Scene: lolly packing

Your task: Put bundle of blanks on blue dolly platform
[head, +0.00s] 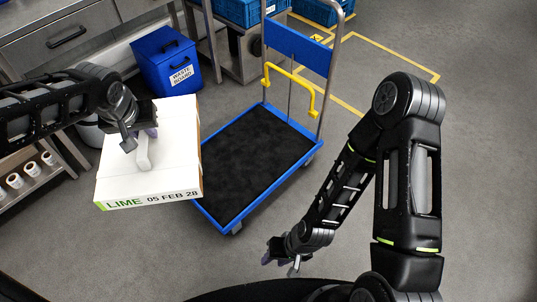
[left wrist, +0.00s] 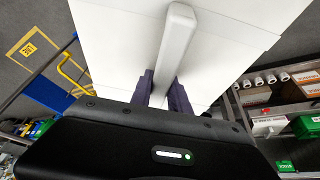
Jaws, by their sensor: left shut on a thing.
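The bundle of blanks (head: 174,168) is a white flat block with "LIME 05 FEB 28" on its front edge and a pale bar handle (head: 142,152) on top. My left gripper (head: 141,137) is shut on that handle and holds the bundle left of the blue dolly. In the left wrist view the handle (left wrist: 176,45) runs between the fingers (left wrist: 160,92). The blue dolly platform (head: 255,150) has a bare black mat and blue rims; its left edge is partly hidden by the bundle. My right gripper (head: 281,260) is empty below the dolly, its fingers apart.
The dolly has a metal push frame with a yellow handle (head: 292,85) at its far end. A blue waste board bin (head: 170,62) stands behind the bundle. A shelf with white rolls (head: 30,172) is at the left. Grey floor is free to the right.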

